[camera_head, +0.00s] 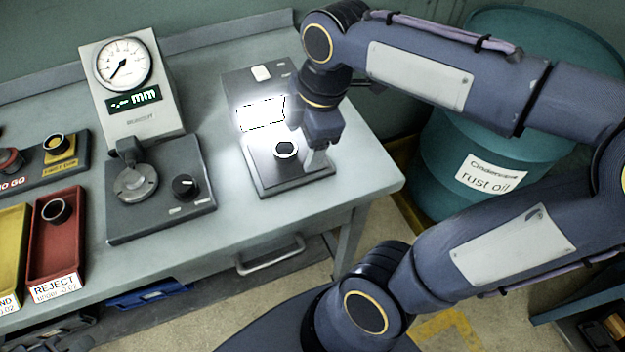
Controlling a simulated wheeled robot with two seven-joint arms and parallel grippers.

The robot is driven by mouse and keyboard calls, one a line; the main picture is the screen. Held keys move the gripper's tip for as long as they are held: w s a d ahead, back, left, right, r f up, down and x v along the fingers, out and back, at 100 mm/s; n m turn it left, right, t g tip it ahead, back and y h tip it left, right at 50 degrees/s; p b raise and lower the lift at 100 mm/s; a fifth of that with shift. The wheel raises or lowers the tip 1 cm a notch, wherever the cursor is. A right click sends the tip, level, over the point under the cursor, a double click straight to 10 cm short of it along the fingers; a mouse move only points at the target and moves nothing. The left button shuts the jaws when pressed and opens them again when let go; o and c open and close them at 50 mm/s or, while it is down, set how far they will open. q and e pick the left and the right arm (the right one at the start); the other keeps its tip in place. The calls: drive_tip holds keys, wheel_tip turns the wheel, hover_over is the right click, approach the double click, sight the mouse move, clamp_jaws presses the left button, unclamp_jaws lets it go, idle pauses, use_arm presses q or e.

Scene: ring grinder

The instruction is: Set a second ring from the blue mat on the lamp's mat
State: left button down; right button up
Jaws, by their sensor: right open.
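The lamp (258,75) stands at the right of the bench, its panel lit bright white. The lamp's dark mat (268,180) lies in front of it. One dark ring (286,149) lies on that mat near its middle. My right gripper (316,158) points down over the right side of the mat, just right of the ring. It is open and I see no ring in it; its fingers are partly hidden by its own body. Whether its tips touch the mat I cannot tell. The blue mat is not in view. My left gripper is not in view.
A dial gauge (125,64) on its stand is left of the lamp. A red REJECT tray (68,250) holds a ring (55,211); a yellow tray (10,250) is beside it. A GO gauge board (30,178) is behind. A teal oil drum (450,165) stands right of the bench.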

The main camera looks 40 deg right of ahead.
drive_tip(key=s+a+f+m+t+y, duration=0.2)
drive_tip(key=s+f+m, duration=0.3)
drive_tip(key=m, duration=1.1)
drive_tip(key=s+a+t, duration=0.1)
drive_tip(key=s, duration=0.2)
drive_tip(key=shift+s+f+m, duration=0.15)
drive_tip(key=shift+f+m, duration=0.15)
drive_tip(key=shift+m, duration=0.1)
drive_tip(key=shift+a, duration=0.1)
drive_tip(key=shift+r+p, duration=0.75)
